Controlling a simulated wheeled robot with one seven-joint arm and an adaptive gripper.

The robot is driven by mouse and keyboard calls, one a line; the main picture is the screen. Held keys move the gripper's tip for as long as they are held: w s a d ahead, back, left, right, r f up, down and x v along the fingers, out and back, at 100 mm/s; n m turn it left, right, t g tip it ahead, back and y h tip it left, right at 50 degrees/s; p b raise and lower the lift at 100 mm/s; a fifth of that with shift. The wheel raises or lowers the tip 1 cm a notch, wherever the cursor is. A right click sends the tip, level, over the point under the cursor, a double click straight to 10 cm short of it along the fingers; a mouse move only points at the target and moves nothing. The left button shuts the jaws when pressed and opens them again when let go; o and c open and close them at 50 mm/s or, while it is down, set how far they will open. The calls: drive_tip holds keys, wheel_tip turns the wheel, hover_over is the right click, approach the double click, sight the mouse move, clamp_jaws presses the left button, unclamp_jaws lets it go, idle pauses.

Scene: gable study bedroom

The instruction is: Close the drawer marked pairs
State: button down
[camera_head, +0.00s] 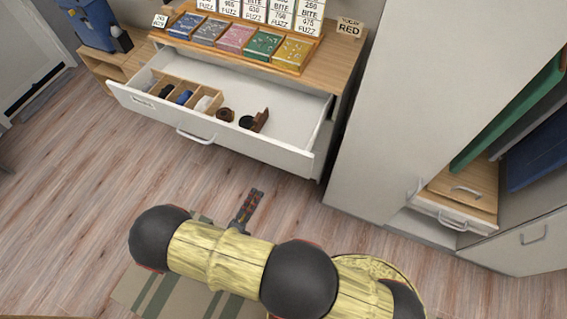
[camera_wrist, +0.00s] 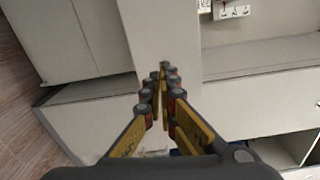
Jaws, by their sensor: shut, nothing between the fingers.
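A wide white drawer (camera_head: 185,129) stands pulled out from the wooden-topped dresser. Its front has a bar handle (camera_head: 196,136) and a small label plate (camera_head: 142,102) at the left, too small to read. Inside are a wooden divider with dark and white rolled items, and brown and black rolls (camera_head: 246,122) to the right. My gripper (camera_head: 257,194) is in front of the drawer, below its front's right half in the head view, and seems apart from it. It is empty, with its fingers together. In the wrist view its fingertips (camera_wrist: 163,70) meet before pale panels.
A tray of coloured compartments (camera_head: 236,40) and number-and-word cards stand on the dresser. A white wardrobe (camera_head: 430,70) rises at the right, with a small drawer (camera_head: 453,214) inside. A striped rug (camera_head: 150,292) lies under my arm. Wooden floor is clear at left.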

drive_tip(key=n, duration=0.2)
drive_tip(key=b, duration=0.4)
approach(275, 156)
drive_tip(key=x, duration=0.5)
drive_tip(key=shift+w+d+f, duration=0.15)
drive_tip(key=shift+w+f, duration=0.1)
drive_tip(key=shift+f, duration=0.05)
drive_tip(key=shift+w+d+r, duration=0.1)
drive_tip(key=shift+w+d, duration=0.1)
drive_tip(key=shift+w, duration=0.45)
drive_tip(key=x, duration=1.4)
drive_tip(key=p+x, duration=0.1)
drive_tip(key=x, duration=1.4)
drive_tip(key=shift+a+r, duration=0.1)
drive_tip(key=shift+r, duration=0.1)
drive_tip(key=shift+x, duration=0.85)
drive_tip(key=shift+w+a+r, duration=0.1)
